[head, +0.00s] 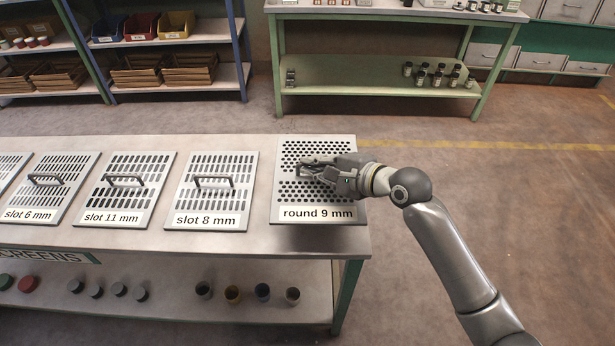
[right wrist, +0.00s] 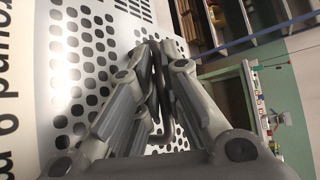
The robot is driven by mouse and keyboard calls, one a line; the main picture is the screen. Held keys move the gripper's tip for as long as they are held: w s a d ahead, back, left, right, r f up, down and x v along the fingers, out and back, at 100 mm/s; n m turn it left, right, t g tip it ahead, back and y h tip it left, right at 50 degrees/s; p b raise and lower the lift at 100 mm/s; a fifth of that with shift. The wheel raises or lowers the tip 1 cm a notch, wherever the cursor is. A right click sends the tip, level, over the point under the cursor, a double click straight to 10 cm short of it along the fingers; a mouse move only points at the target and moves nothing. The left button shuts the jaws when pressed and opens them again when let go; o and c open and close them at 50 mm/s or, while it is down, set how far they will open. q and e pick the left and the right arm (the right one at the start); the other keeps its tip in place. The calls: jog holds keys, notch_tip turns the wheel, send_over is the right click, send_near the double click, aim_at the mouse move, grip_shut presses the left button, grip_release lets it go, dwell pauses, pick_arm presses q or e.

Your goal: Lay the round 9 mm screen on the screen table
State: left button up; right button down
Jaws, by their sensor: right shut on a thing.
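The round 9 mm screen (head: 318,150) is a pale plate with round holes and a label reading "round 9 mm". It is at the right end of a long table (head: 258,232), and a dark shadow shows below its front edge. My right gripper (head: 312,168) is over the middle of this screen and shut on its handle, which the fingers mostly hide. In the right wrist view the fingers (right wrist: 155,70) close together in front of the holed plate (right wrist: 85,60). I cannot tell whether the screen touches the table. My left gripper is not in view.
Screens labelled slot 8 mm (head: 208,210), slot 11 mm (head: 125,165) and slot 6 mm (head: 62,165) lie to the left. Several small cups (head: 262,292) stand on the lower shelf. A green bench (head: 385,72) and a blue-framed shelf (head: 172,45) stand behind. Floor is clear at right.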

aim_at(309, 178)
jog(key=w+f, duration=0.1)
jog(key=w+a+f, duration=0.1)
jog(key=w+f, duration=0.1)
jog(key=f, duration=0.1)
jog(key=shift+a, duration=0.35)
notch_tip(309, 178, down, 3)
jog(key=shift+w+f+b, duration=0.15)
jog(key=shift+f+b, duration=0.05)
jog(key=shift+b, duration=0.2)
jog(key=c, duration=1.6)
grip_release()
jog(key=shift+f, duration=0.15)
jog(key=shift+o, duration=0.2)
jog(key=v, duration=1.2)
jog(key=shift+p, duration=0.3)
jog(key=shift+a, duration=0.1)
